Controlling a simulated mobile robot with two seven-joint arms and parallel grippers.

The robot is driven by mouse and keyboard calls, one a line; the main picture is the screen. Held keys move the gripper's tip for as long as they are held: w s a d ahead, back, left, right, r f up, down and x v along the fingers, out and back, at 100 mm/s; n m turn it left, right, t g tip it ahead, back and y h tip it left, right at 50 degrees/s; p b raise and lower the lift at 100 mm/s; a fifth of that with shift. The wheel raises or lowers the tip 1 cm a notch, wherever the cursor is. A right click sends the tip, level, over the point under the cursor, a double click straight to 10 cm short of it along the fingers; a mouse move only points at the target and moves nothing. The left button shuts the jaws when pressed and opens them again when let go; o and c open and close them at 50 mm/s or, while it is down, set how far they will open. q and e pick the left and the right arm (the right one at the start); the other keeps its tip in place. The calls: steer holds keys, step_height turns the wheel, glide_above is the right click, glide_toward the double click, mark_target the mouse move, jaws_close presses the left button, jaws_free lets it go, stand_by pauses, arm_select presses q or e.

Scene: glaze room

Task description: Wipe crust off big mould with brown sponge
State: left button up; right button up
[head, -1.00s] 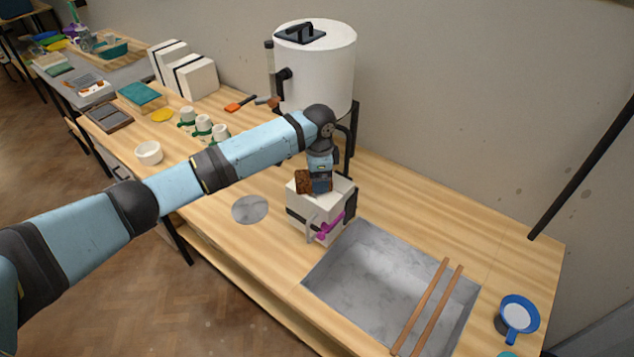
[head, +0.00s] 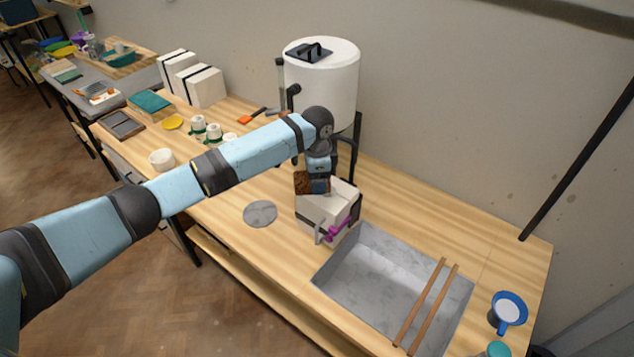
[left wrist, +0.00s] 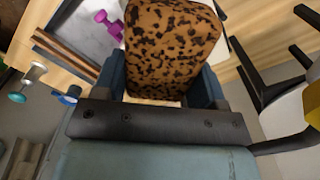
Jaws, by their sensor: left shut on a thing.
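The big mould (head: 345,201) is a cream block with a dark strap and a magenta clamp (head: 339,229) at its front, standing on the bench behind the sink. My left gripper (head: 319,186) points down, shut on the brown sponge (head: 304,183), over the mould's left rear part. The sponge is brown with dark blotches; it fills the upper middle of the left wrist view (left wrist: 172,45) and hides most of the mould. I cannot tell whether it touches the mould, and I cannot make out the crust. My right gripper is not in view.
A grey sink (head: 365,270) with two wooden sticks (head: 425,305) across it lies in front of the mould. A white drum (head: 325,85) stands behind. A grey disc (head: 260,213) lies left, a blue-rimmed jug (head: 508,312) right.

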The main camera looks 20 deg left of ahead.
arm_select(q)
steer(key=shift+r, duration=1.15)
